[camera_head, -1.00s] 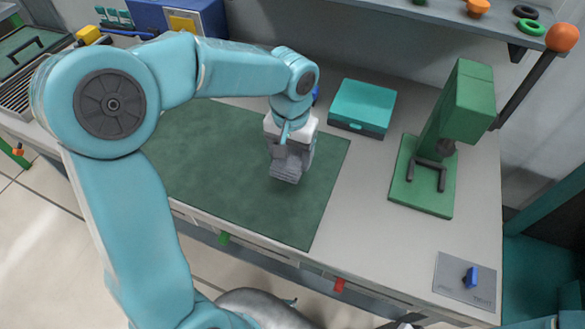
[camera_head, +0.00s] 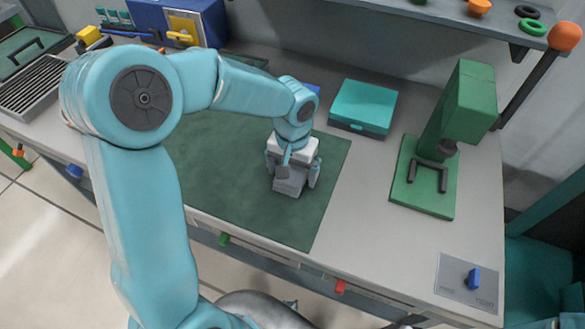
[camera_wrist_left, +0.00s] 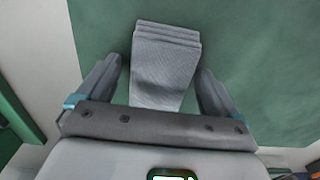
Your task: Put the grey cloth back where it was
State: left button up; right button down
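The grey cloth (camera_wrist_left: 165,65) is a folded, ribbed strip that lies on the green mat (camera_wrist_left: 250,50) in the left wrist view. It also shows in the head view (camera_head: 289,187), partly hidden under my left gripper. My left gripper (camera_head: 294,180) points down over the right part of the mat. Its two fingers are spread on either side of the cloth, with a gap at the left finger and a narrower one at the right. My right gripper is not in view.
A teal box (camera_head: 363,106) stands behind the mat's right end. A green press (camera_head: 440,150) stands further right, and a grey plate with a blue switch (camera_head: 473,279) is at the front right. A blue cabinet (camera_head: 205,20) is at the back.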

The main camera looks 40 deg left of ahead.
aim_at(292, 172)
pick_arm(q)
notch_tip(292, 172, up, 12)
jog(key=p, duration=0.1)
jog(key=shift+r, duration=0.2)
dwell(0.3)
jog(key=shift+s, duration=0.15)
dwell(0.4)
